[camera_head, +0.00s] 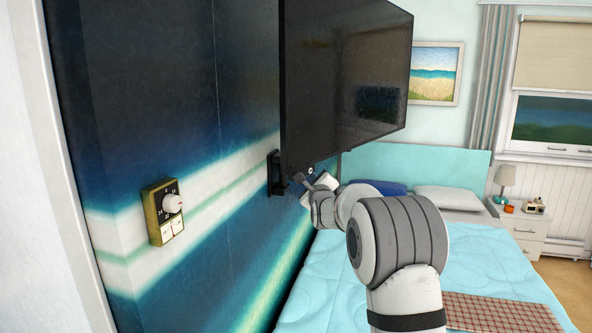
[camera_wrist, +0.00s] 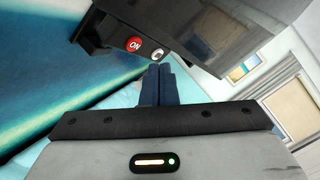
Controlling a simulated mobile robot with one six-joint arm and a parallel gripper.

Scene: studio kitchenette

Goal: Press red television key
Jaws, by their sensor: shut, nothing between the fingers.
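The red television key (camera_wrist: 134,44), marked "ON", shows in the wrist view on the underside edge of the television. A grey-white round key (camera_wrist: 156,54) sits just right of it. The television (camera_head: 345,75) is a black wall-mounted screen in the head view; its lower corner also shows in the wrist view (camera_wrist: 215,35). My gripper (camera_wrist: 158,70) is shut and empty, its dark blue fingers pointing up toward the keys. The fingertips appear just below and right of the red key. In the head view my gripper (camera_head: 305,181) is at the television's lower left corner; the red key is not discernible there.
The television's black wall bracket (camera_head: 275,174) stands close left of my gripper. A wall panel with a white dial (camera_head: 172,203) is further left. A bed (camera_head: 440,262) with a blue cover lies below and right. A nightstand (camera_head: 520,232) stands beyond it.

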